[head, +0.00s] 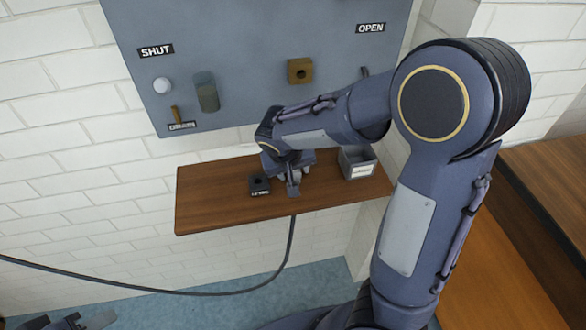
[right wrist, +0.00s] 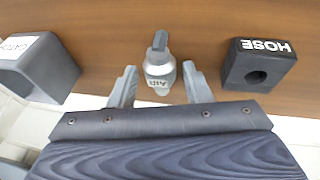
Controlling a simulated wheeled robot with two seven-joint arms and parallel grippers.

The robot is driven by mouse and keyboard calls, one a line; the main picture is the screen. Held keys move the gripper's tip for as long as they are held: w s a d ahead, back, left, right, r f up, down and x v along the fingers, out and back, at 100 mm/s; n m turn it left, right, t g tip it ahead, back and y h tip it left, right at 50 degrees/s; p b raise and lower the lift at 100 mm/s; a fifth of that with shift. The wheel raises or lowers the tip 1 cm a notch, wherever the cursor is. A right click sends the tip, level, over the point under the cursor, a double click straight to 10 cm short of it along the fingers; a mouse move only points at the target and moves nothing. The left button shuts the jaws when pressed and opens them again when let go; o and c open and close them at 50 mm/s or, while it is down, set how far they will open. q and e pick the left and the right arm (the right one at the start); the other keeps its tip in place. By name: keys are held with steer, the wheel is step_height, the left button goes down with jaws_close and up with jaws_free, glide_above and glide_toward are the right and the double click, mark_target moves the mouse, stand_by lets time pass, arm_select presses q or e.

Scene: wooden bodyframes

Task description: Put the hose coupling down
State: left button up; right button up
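The hose coupling (right wrist: 160,70) is a grey metal piece with a dark tip and a label reading AIR. In the right wrist view it sits between the fingers of my right gripper (right wrist: 160,87), with a gap visible on each side. My right gripper (head: 292,184) is over the wooden shelf (head: 215,205) in the head view, where the arm largely hides the coupling. I cannot tell whether the coupling rests on the shelf. A black block marked HOSE (right wrist: 258,65), with a round hole, is beside it; it also shows in the head view (head: 259,186). My left gripper (head: 82,322) is partly cut off at the bottom left.
A grey open box (head: 357,163) stands at the shelf's right end; it shows in the right wrist view (right wrist: 40,65). A dark hose (head: 180,292) hangs below the shelf. A blue-grey panel (head: 235,60) with fittings is above. The shelf's left end is clear.

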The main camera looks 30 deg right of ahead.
steer(key=shift+o, duration=0.4)
steer(key=shift+r+p, duration=0.3)
steer(key=shift+r, duration=0.05)
steer(key=v, duration=1.2)
steer(key=s+f+t+y, duration=0.2)
steer(key=s+y, duration=0.5)
steer(key=s, duration=1)
steer(key=shift+d+f+n+p, duration=0.25)
steer(key=shift+d+n+p, duration=0.1)
steer(key=shift+d+n, duration=0.05)
steer(key=shift+o, duration=0.4)
steer(key=shift+t, duration=0.3)
